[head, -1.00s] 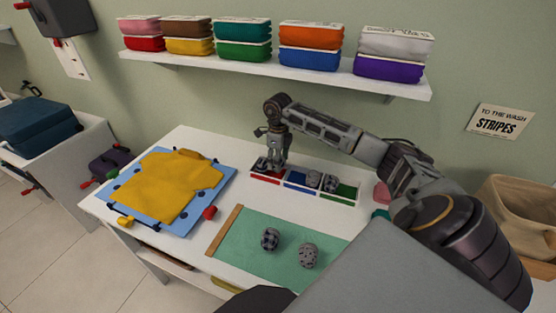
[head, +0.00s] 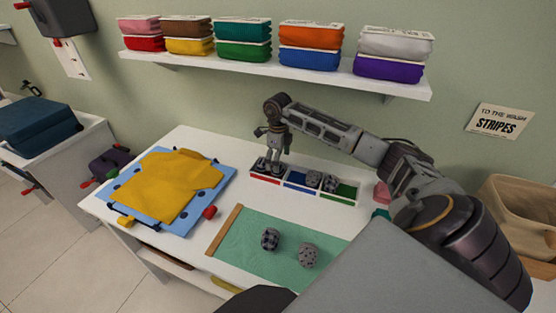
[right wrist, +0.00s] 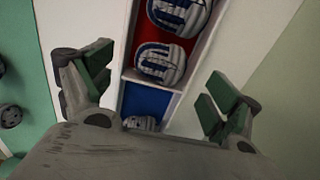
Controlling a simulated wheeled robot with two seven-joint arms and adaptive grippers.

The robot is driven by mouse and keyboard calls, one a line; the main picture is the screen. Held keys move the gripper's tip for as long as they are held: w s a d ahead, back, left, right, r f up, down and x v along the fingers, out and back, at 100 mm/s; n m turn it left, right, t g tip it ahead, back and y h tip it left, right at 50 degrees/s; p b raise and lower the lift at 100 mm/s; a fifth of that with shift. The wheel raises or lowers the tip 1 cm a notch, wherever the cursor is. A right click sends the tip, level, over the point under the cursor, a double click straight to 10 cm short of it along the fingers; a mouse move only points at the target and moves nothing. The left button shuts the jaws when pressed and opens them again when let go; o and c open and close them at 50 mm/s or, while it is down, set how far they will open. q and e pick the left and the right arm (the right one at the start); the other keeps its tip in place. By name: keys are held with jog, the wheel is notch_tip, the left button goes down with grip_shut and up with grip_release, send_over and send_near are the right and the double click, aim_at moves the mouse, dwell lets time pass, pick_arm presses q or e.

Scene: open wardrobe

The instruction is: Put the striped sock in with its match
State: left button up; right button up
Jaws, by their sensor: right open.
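The sorting tray has red, blue and green compartments. Two rolled socks with dark blue and pale stripes lie side by side in the red compartment (right wrist: 193,47): one striped sock (right wrist: 180,14) and another striped sock (right wrist: 160,62). My right gripper (right wrist: 158,78) is open above the tray, its fingers apart on either side with nothing between them. In the head view the right gripper (head: 273,158) stands over the tray's left end and partly hides the striped socks. My left gripper is not in view.
Two patterned rolled socks (head: 313,179) (head: 330,183) sit further right in the tray. A checked sock (head: 270,239) and a dotted sock (head: 308,255) lie on the green mat (head: 240,258). A yellow garment (head: 172,188) lies on a blue board at left. A shelf (head: 300,77) hangs above.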

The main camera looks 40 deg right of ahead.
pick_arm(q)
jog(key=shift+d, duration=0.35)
